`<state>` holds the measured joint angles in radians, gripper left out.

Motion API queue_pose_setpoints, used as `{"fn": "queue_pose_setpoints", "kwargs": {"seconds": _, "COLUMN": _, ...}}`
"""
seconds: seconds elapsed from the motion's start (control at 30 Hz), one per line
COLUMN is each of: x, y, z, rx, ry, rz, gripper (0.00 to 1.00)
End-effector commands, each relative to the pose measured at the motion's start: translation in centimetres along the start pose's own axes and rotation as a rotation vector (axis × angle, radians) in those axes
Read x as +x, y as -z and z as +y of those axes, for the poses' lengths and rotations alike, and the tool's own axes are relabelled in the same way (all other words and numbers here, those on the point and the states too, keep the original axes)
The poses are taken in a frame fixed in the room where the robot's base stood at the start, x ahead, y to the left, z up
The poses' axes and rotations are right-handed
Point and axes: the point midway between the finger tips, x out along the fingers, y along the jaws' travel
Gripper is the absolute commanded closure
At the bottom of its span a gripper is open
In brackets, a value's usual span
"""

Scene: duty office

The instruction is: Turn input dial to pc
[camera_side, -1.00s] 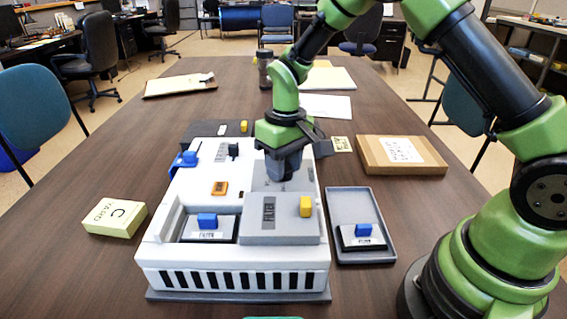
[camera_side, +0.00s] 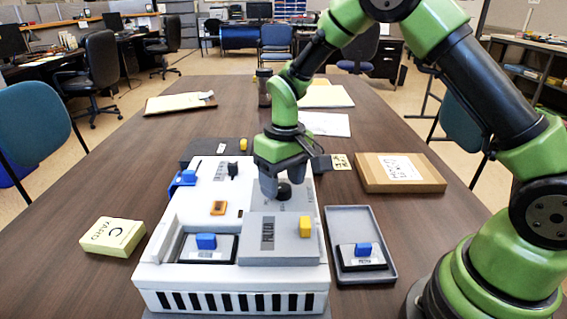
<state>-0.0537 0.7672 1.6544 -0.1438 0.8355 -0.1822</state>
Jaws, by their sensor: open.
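A white console (camera_side: 163,245) with a slotted front stands on the table. A round black knob (camera_side: 284,190) sits on a grey panel (camera_side: 298,202) on its top, partly behind my gripper; I take it to be the input dial. Its markings are too small or hidden to read. My gripper (camera_side: 270,188) points down, open, just left of and close to the knob in the picture. I cannot tell whether they touch. A second small black knob (camera_side: 233,170) stands further left on the console.
A grey block with a yellow tab (camera_side: 306,227) and a black cartridge with a blue tab (camera_side: 206,241) lie at the console's front. A grey tray (camera_side: 389,268) holds another cartridge. A cardboard box (camera_side: 430,177) lies right, a yellow pad (camera_side: 113,237) left.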

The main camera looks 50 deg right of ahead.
Motion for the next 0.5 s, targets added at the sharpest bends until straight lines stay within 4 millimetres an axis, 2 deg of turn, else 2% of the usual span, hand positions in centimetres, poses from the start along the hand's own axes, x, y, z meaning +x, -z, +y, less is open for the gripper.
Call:
{"fn": "queue_pose_setpoints", "kwargs": {"seconds": 0.3, "x": -6.2, "y": 0.1, "z": 0.0, "rx": 0.000, "ry": 0.000, "rz": 0.007, "gripper": 0.40}}
{"fn": "queue_pose_setpoints", "kwargs": {"seconds": 0.5, "x": -8.7, "y": 0.0, "z": 0.0, "rx": 0.000, "ry": 0.000, "rz": 0.004, "gripper": 0.40}}
